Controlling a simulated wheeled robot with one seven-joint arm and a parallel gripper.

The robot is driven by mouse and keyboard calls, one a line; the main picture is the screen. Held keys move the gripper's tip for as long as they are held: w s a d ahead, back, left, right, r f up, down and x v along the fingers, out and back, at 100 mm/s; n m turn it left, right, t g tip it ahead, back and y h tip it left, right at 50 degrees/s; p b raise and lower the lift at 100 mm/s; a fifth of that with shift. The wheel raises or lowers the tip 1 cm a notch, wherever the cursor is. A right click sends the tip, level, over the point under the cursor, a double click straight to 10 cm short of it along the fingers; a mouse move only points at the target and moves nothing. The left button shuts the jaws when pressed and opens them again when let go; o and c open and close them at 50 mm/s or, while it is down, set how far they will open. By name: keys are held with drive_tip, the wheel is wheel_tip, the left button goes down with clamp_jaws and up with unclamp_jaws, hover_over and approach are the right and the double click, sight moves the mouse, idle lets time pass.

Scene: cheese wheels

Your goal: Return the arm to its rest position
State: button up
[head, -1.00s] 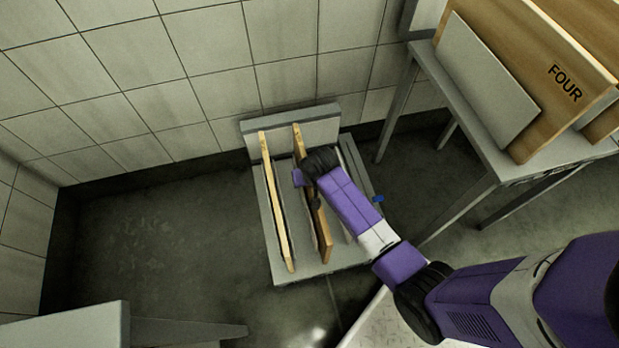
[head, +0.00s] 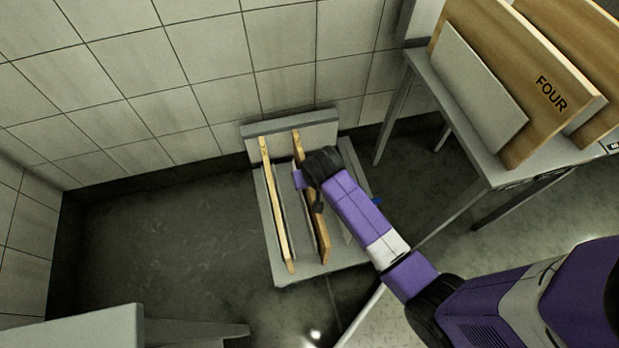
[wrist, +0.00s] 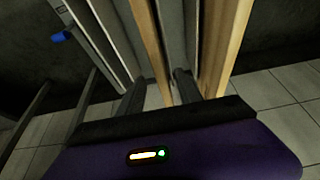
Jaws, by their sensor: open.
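My gripper (head: 309,193) is at the right one of two upright wooden boards (head: 323,243) in the rack. In the wrist view, the open fingers (wrist: 158,90) show on either side of a wooden board's edge (wrist: 148,38). Contact with the board cannot be told. The left board (head: 272,200) stands apart from the gripper. Part of the right board is hidden behind my gripper.
A grey table (head: 455,125) at the right holds large upright boards, one marked FOUR (head: 530,75). A tiled wall (head: 130,90) is behind the rack. A grey surface (head: 75,328) is at the lower left. The floor (head: 165,240) left of the rack is clear.

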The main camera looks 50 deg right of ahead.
drive_tip(key=shift+s+a+r, duration=0.1)
drive_tip(key=shift+r, duration=0.3)
